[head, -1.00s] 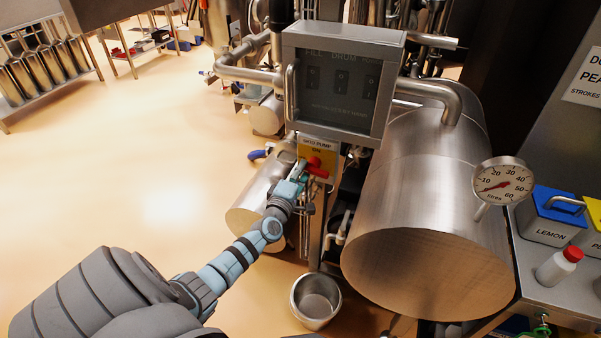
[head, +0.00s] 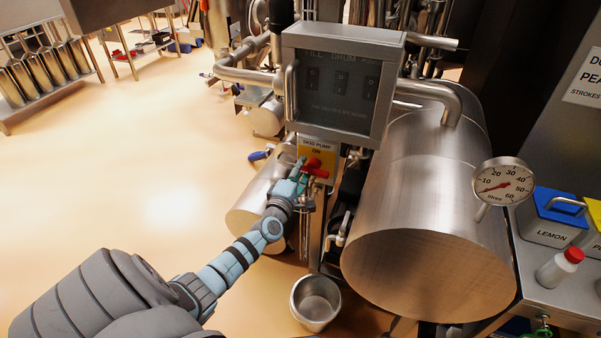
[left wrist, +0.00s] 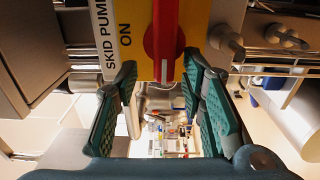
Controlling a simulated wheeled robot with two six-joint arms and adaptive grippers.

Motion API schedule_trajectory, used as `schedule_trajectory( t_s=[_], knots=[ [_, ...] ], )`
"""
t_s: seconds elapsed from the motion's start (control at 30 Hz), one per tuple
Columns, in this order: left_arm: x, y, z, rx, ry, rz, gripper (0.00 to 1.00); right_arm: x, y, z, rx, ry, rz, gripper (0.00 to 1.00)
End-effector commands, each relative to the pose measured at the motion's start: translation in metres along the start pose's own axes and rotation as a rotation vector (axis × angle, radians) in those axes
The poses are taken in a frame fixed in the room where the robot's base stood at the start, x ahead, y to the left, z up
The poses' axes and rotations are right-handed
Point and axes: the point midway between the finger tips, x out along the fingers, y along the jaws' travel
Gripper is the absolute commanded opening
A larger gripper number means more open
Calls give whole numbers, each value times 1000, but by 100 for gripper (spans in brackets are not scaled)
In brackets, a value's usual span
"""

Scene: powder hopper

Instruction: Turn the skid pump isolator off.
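The skid pump isolator is a yellow plate (head: 329,163) below the grey display box, labelled SKID PUMP and ON. Its red handle (head: 316,172) lies roughly along the line of the lettering. In the left wrist view the red handle (left wrist: 165,45) comes down between the fingertips, with the word ON beside it. My left gripper (head: 299,172) is at the plate. Its teal fingers (left wrist: 160,82) are open on either side of the handle, with a clear gap on the left side and a smaller one on the right.
The display box (head: 340,85) hangs right above the isolator. A steel bucket (head: 316,302) is on the floor below. The floor to the left is clear.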

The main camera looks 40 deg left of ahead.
Motion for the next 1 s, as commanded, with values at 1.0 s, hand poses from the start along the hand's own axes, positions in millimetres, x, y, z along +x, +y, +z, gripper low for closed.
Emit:
schedule_trajectory(
  t_s=[1.0],
  knots=[
    [-121, -2, 1, 0, -2, -5, 35, 0, 1, 0, 0, 0, 1, 40]
  ],
)
